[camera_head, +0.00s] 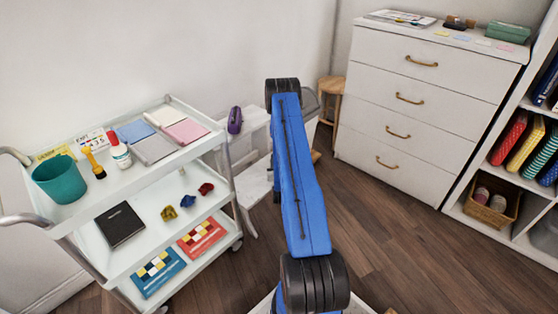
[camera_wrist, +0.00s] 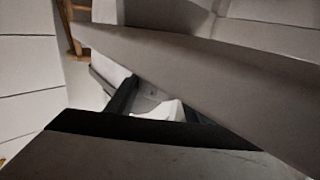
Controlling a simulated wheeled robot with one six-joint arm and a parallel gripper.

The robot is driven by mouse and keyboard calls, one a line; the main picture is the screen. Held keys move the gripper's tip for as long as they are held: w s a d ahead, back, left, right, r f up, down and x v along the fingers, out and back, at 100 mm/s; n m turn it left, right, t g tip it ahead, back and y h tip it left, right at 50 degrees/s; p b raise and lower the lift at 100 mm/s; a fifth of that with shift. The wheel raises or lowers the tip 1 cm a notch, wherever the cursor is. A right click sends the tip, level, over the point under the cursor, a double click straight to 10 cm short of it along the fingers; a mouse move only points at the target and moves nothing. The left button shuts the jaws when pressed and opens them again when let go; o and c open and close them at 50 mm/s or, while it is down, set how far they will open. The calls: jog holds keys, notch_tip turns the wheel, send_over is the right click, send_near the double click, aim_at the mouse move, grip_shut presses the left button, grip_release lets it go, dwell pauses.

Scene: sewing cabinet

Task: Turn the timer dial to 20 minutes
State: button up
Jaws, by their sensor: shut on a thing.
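I cannot make out the timer or its dial in either view. My blue arm runs up the middle of the head view and hides my gripper there. In the wrist view two dark struts of my gripper (camera_wrist: 158,107) show, and they are partly covered. A large grey, slanting surface (camera_wrist: 200,70) crosses close in front of them. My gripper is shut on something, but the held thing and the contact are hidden. I cannot tell any dial position.
A white trolley (camera_head: 103,267) at left holds a teal pot (camera_head: 60,180), bottles and books. A purple object (camera_head: 235,120) stands left of my arm. A white drawer chest (camera_head: 420,110) stands at back right, beside shelves with a basket (camera_head: 490,205). Wooden floor (camera_head: 400,240) is clear between.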

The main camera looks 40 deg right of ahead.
dwell(0.5)
jog(key=o, duration=1.1)
jog(key=shift+a, duration=0.1)
